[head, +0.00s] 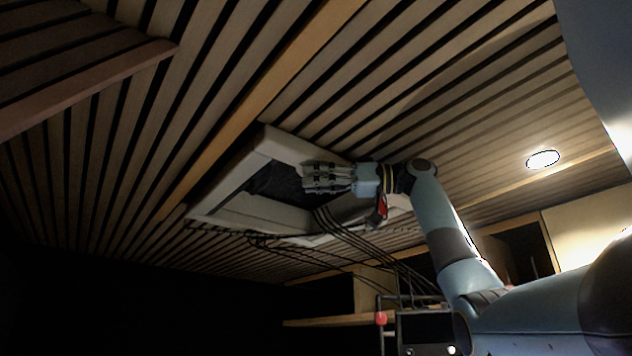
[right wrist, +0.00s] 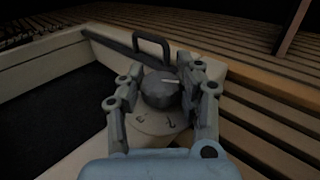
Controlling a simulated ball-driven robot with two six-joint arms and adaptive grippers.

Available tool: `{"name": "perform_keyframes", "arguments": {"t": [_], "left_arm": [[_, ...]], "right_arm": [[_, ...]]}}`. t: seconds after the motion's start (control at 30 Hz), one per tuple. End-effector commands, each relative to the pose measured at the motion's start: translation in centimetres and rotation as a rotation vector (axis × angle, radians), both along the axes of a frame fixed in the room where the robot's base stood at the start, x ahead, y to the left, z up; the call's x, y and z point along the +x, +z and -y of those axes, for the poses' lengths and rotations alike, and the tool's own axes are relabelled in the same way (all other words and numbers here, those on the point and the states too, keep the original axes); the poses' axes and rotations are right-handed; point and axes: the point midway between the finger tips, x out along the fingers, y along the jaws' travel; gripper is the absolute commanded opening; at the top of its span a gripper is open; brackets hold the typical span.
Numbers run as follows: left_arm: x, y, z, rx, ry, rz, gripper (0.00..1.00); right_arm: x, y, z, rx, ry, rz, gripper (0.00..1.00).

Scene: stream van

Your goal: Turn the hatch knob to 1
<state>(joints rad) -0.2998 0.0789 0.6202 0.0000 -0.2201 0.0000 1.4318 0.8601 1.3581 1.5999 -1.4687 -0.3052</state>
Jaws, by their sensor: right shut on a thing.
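The hatch (head: 265,212) is a pale frame with a dark opening in the slatted ceiling, in the middle of the head view. The hatch knob (right wrist: 160,90) is a grey round knob with a white pointer line, seen in the right wrist view on a pale round dial (right wrist: 152,125) with dark marks. The pointer line runs toward the right; I cannot read the marks surely. My right gripper (right wrist: 158,88) has its fingers on both sides of the knob and is shut on it. In the head view my right gripper (head: 310,178) is at the frame, hiding the knob. My left gripper is not in view.
A dark loop handle (right wrist: 151,47) stands just behind the knob. Thin dark rods or cables (head: 345,240) run below the hatch. The lower left is dark.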

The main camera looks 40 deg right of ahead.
Motion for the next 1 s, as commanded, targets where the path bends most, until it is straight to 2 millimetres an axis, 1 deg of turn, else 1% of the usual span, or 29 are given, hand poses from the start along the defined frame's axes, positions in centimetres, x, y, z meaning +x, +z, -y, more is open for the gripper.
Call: {"name": "perform_keyframes", "arguments": {"t": [0.07, 0.1, 0.2, 0.3, 0.57, 0.67, 0.77, 1.0], "left_arm": [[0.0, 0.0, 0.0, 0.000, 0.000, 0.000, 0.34], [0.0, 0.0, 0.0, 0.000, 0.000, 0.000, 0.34], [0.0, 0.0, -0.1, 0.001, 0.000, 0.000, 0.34], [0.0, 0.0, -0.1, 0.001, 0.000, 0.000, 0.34], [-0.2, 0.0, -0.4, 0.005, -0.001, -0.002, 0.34], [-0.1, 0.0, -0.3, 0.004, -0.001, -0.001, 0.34], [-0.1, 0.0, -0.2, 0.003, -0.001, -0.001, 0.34], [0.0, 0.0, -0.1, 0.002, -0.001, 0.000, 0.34]], "right_arm": [[0.0, -0.1, 0.0, -0.001, 0.000, -0.002, 0.02], [0.0, -0.1, 0.0, -0.001, 0.000, -0.002, 0.37], [0.0, -0.1, 0.0, -0.001, 0.000, -0.002, 0.50], [0.0, 0.0, 0.0, -0.001, -0.001, -0.001, 0.61], [-0.1, 0.0, 0.1, -0.001, -0.001, -0.001, 0.61], [-0.7, 0.0, 0.7, -0.001, -0.003, -0.001, 0.61], [-2.0, 0.0, 1.8, -0.002, -0.006, -0.001, 0.61], [-6.0, -0.1, 5.4, -0.001, -0.006, -0.003, 0.61]]}}
